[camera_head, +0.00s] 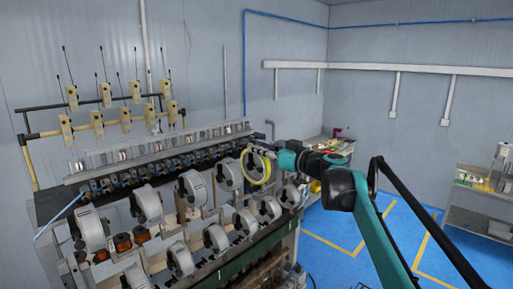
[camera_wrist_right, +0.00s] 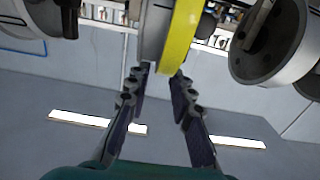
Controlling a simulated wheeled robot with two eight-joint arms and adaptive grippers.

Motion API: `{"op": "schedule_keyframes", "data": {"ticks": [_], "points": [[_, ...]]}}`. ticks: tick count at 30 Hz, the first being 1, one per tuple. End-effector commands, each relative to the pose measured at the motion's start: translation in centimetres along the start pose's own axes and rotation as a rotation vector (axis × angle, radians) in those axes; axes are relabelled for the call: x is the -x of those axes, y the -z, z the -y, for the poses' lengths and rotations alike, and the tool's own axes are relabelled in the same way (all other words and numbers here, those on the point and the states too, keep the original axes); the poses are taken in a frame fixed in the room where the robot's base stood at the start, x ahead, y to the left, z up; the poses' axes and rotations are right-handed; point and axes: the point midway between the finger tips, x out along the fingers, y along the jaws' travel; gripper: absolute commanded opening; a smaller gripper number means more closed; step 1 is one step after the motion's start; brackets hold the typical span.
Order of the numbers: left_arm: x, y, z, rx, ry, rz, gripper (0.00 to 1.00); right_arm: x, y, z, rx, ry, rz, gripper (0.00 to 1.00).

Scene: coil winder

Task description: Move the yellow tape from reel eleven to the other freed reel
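The yellow tape (camera_head: 257,168) is a bright ring around a grey reel in the upper row of the winder, toward its right end. It also shows in the right wrist view (camera_wrist_right: 181,38), edge-on at the top centre. My right gripper (camera_head: 272,156) is at the right side of this reel in the head view. In the right wrist view its two fingers (camera_wrist_right: 160,80) are apart, with the lower rim of the tape and reel near the gap between the tips. I cannot tell whether they touch it. My left gripper is not in view.
Several other grey reels, such as one at the left (camera_head: 91,229), line the coil winder in two rows. A neighbouring reel (camera_wrist_right: 275,42) is close on the right in the wrist view. Orange spools (camera_head: 122,241) sit low at left. Blue floor (camera_head: 335,225) is clear at right.

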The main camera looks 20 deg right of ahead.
Motion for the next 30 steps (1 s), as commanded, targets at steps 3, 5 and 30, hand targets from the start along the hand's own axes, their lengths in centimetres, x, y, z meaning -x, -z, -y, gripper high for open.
{"op": "schedule_keyframes", "data": {"ticks": [3, 5, 30], "points": [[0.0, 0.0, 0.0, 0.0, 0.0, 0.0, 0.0, 0.8, 0.1, -0.1, 0.0, -0.002, 0.0, 0.22], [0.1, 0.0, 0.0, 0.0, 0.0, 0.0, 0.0, 1.2, 0.1, -0.1, 0.0, -0.002, 0.0, 0.22], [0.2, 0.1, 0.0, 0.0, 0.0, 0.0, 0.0, 3.7, 0.4, 0.0, 0.0, 0.0, 0.0, 0.47]]}}
